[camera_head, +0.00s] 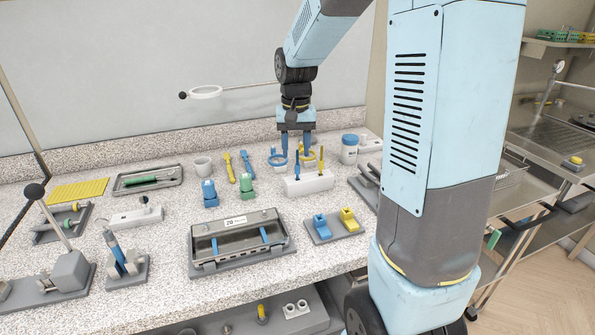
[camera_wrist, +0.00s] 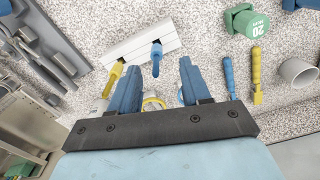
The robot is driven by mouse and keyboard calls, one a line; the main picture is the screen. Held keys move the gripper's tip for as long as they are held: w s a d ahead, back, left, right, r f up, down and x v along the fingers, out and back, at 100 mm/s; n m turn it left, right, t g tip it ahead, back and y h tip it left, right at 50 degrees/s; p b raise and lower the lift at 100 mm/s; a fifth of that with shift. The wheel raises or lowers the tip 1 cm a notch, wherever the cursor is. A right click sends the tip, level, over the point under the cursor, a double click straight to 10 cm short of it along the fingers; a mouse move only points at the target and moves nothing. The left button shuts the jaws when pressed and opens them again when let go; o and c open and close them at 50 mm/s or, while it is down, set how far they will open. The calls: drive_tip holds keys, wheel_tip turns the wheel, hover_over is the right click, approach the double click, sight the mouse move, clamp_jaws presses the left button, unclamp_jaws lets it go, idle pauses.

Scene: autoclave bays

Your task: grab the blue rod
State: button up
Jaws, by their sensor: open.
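A blue rod (camera_head: 297,166) stands upright on a white block (camera_head: 312,185) on the counter, left of a yellow rod (camera_head: 321,159) on the same block. In the wrist view the blue rod (camera_wrist: 156,56) shows between and just beyond my fingertips, with the yellow rod (camera_wrist: 115,74) beside my left-hand finger. My gripper (camera_head: 296,150) is open and empty, pointing down behind the block. In the wrist view its blue fingers (camera_wrist: 157,72) are spread apart. Whether a finger touches either rod cannot be told.
A blue ring (camera_head: 277,160) and a yellow ring (camera_head: 311,155) are near my fingertips. A blue-lidded jar (camera_head: 349,150) stands right. A metal tray (camera_head: 238,243) is in front.

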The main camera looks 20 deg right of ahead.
sight(297, 164)
drive_tip(key=shift+s+d+f, duration=0.15)
drive_tip(key=shift+f, duration=2.45)
drive_tip(key=shift+c, duration=0.4)
clamp_jaws()
